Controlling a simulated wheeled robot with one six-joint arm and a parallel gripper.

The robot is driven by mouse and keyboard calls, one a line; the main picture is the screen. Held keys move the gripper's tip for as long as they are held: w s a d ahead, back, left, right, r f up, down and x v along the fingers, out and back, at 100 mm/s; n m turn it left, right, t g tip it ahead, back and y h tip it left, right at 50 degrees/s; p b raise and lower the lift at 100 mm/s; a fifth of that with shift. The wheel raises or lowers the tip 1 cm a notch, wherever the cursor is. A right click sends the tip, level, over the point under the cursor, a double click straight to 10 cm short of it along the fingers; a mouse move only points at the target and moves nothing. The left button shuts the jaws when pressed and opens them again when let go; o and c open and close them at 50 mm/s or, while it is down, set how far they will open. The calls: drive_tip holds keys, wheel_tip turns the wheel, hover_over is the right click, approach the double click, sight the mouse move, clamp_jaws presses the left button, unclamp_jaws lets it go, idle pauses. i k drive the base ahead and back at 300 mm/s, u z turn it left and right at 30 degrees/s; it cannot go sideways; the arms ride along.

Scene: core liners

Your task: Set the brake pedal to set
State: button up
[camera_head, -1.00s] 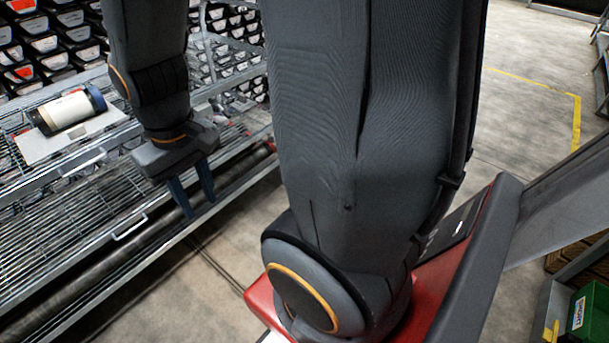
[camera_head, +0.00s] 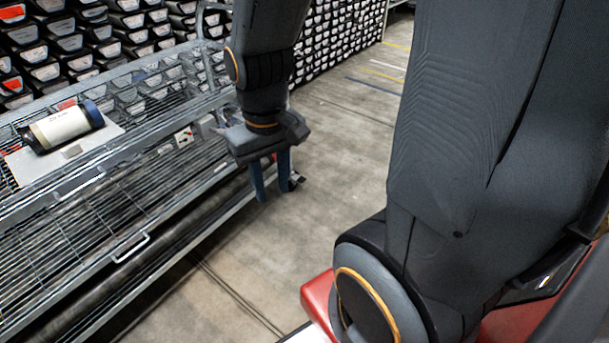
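My gripper (camera_head: 272,181) hangs pointing down at the upper middle of the view, over the floor just right of the wire cart (camera_head: 100,238). Its two blue fingers are apart with nothing between them.
A cream cylinder with a dark blue end (camera_head: 66,126) lies on a white plate (camera_head: 24,172) on the cart's top. Racks of dark bins (camera_head: 340,42) stand behind. The concrete floor (camera_head: 345,135) right of the cart is open. My arm hides much of the right side.

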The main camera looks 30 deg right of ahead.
sight(301, 180)
drive_tip(key=i, duration=0.25)
drive_tip(key=z, duration=0.85)
drive_tip(key=k, duration=0.65)
drive_tip(key=z, duration=0.5)
drive_tip(key=i, duration=1.6)
drive_tip(key=u, duration=0.25)
